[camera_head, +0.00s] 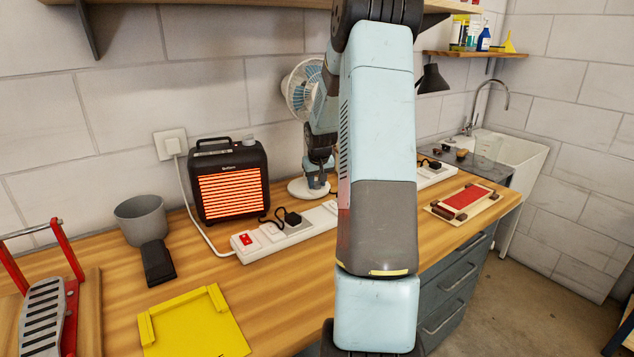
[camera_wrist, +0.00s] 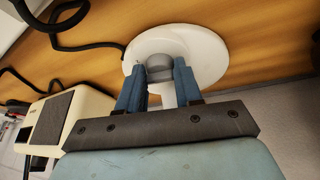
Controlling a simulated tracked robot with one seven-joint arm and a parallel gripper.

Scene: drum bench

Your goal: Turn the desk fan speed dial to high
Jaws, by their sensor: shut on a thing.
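The desk fan (camera_head: 301,90) stands on the bench against the wall, behind my arm in the head view. Its round white base (camera_head: 300,190) rests on the wood, and the base also shows in the wrist view (camera_wrist: 213,58). A grey speed dial (camera_wrist: 160,71) sits on the base. My gripper (camera_wrist: 160,80) has its two blue fingers on either side of the dial and is shut on it. In the head view my gripper (camera_head: 317,183) is small and partly hidden at the fan base. The dial's speed marks cannot be read.
A white power strip (camera_head: 270,240) with a black plug lies in front of the fan. A glowing heater (camera_head: 232,180) stands to its left. A grey cup (camera_head: 141,218) and a yellow tray (camera_head: 195,325) are nearer. A sink (camera_head: 520,150) is at the right.

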